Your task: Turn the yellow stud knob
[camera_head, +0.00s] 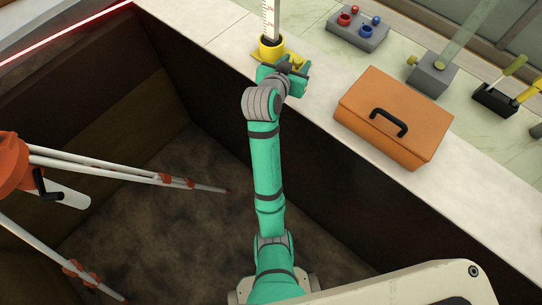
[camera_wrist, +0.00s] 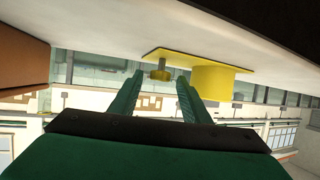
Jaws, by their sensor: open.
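In the head view my gripper (camera_head: 292,68) is at the counter's near edge, by the yellow cup-shaped base (camera_head: 268,50) of a gauge. The knob is hidden there behind my gripper.
A white scale and grey rod (camera_head: 272,20) rise from the yellow base. An orange case (camera_head: 395,115) with a black handle lies to the right on the counter. A red and blue knob block (camera_head: 358,28) stands behind. A tripod (camera_head: 110,170) stands at the left.

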